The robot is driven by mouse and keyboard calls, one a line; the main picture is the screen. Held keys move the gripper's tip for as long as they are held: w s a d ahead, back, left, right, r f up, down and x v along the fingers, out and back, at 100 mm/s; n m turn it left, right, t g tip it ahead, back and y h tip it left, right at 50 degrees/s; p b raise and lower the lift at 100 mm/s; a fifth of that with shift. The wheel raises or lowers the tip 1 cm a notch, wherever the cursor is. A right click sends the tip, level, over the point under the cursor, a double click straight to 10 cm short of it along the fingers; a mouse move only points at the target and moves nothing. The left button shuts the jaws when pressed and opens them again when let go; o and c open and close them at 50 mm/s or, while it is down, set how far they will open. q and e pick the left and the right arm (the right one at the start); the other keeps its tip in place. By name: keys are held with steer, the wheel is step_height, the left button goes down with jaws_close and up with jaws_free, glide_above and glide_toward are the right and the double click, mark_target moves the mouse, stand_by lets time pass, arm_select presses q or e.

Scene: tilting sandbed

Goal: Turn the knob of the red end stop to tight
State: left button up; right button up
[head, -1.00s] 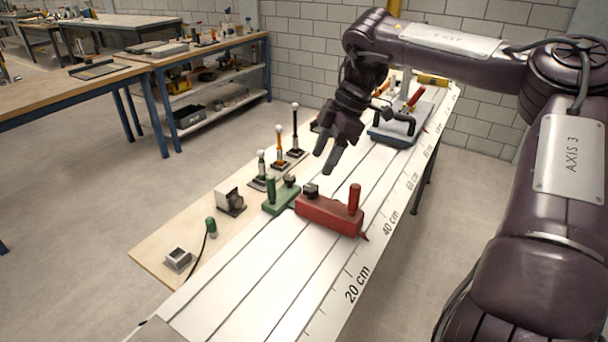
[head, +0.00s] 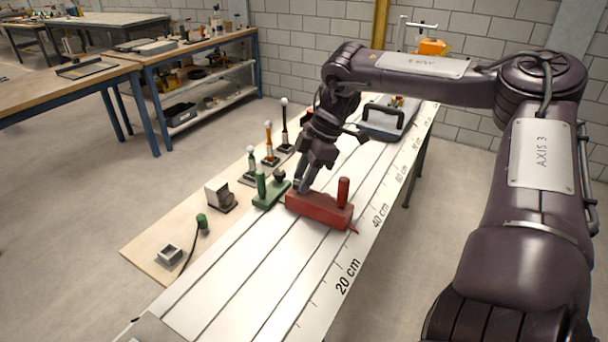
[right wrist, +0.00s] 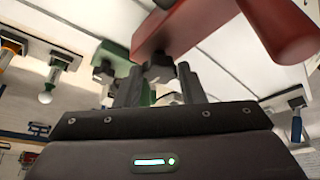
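The red end stop (head: 322,210) sits across the white slatted bed near the 40 cm mark, with an upright red handle (head: 343,192) at its right end. My right gripper (head: 302,187) points down at its left end, where the knob is hidden in the head view. In the right wrist view the dark knob (right wrist: 158,74) shows between the two fingers of the gripper (right wrist: 160,82). The fingers stand apart on either side of it, and I see no clear grip. The knob's setting cannot be read. My left gripper is not in view.
A green stop (head: 270,190) with its own knob and post stands close to the left of the red one. Several small levers stand on the wooden board (head: 152,246). A blue-grey tray-like part (head: 382,125) lies farther up the bed. The near bed is clear.

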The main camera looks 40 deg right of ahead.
steer(key=c, duration=0.4)
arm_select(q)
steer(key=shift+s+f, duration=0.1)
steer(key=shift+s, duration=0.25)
